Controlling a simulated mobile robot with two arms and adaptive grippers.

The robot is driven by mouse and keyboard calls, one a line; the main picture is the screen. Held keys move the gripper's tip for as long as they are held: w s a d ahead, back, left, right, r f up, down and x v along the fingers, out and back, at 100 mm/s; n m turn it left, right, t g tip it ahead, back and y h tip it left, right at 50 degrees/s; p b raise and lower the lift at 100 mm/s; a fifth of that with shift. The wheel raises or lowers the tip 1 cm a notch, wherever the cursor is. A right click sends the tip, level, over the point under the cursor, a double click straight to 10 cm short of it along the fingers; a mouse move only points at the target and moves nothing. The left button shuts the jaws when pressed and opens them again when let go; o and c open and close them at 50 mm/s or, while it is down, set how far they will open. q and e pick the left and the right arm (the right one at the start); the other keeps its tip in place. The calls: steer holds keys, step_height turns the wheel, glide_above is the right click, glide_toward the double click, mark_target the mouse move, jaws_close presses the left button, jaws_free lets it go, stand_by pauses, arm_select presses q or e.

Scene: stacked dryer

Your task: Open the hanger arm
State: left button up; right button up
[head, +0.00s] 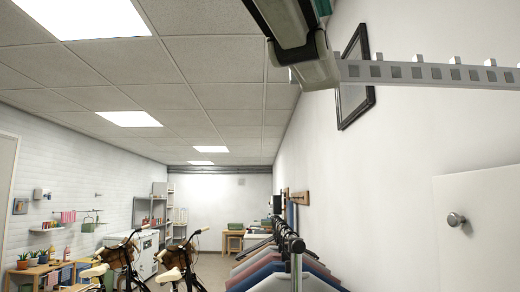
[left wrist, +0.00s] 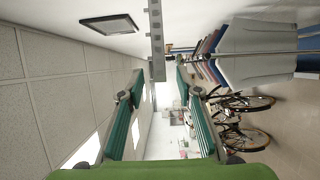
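The hanger arm (head: 430,73) is a long grey bar with dark square slots and small raised tabs. In the head view it runs across the upper right and out past the right edge. My left gripper (head: 316,74) comes in from the top and overlaps the bar's left end. In the left wrist view the hanger arm (left wrist: 156,38) comes down from the top edge. Its end lies between the two green-and-grey fingers of my left gripper (left wrist: 160,78), which stand apart. I cannot tell whether a finger touches it. My right gripper is not in view.
A rail of hanging clothes (head: 265,268) runs along the right wall below. A dark picture frame (head: 357,75) hangs behind the bar. A white door with a round knob (head: 456,219) is at the right. Bicycles (head: 125,255) stand lower left. The space under the ceiling is free.

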arm_select(q)
steer(key=v, duration=0.4)
stand_by(0.4)
